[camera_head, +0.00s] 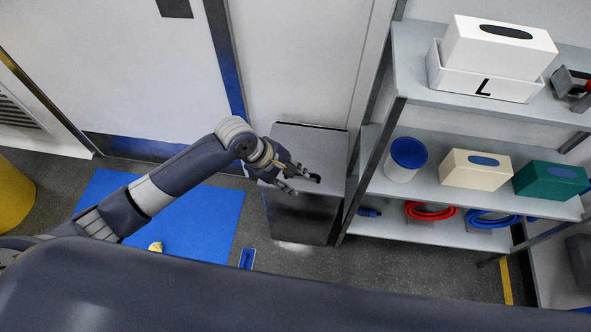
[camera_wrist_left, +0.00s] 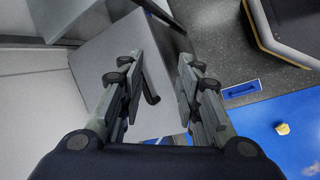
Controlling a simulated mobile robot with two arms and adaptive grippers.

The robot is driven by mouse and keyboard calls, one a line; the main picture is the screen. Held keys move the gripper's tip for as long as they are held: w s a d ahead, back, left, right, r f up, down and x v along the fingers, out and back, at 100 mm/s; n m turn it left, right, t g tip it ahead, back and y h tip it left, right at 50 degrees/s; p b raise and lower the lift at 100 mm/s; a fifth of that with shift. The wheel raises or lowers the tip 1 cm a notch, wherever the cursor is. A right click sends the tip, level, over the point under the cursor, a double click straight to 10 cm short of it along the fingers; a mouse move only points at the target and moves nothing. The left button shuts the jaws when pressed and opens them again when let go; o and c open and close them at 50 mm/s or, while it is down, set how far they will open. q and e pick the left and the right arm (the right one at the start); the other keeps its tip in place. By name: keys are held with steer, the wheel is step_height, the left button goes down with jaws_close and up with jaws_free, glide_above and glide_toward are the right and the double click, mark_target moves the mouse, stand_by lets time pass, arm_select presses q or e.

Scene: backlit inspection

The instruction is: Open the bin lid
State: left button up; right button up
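The bin (camera_head: 305,222) is a dark grey box standing on the floor against the wall, left of the shelf. Its flat grey lid (camera_head: 318,145) lies down on top and looks closed. My left gripper (camera_head: 298,181) is over the lid's front part. In the left wrist view the gripper (camera_wrist_left: 161,65) is open, its two fingers apart. A short black handle (camera_wrist_left: 151,90) on the lid (camera_wrist_left: 160,115) shows between the fingers, closer to the left one. I cannot tell whether the fingers touch it. The handle also shows in the head view (camera_head: 315,179). My right gripper is not in view.
A metal shelf (camera_head: 375,160) with boxes, a white-and-blue tub (camera_head: 406,158) and coiled hoses stands close on the bin's right. A blue mat (camera_head: 215,215) with a small yellow object (camera_head: 156,247) lies left on the floor. A door is behind.

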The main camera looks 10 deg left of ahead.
arm_select(q)
steer(key=w+a+n, duration=0.4)
steer(key=w+n, duration=0.2)
steer(key=b+x, duration=0.1)
steer(key=x, duration=0.8)
steer(key=shift+s+f+b, duration=0.15)
steer(key=shift+f+b, duration=0.15)
steer(key=shift+f, duration=0.15)
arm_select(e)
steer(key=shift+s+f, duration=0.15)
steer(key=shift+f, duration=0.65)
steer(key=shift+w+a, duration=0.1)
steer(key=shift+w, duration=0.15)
arm_select(q)
jaws_close()
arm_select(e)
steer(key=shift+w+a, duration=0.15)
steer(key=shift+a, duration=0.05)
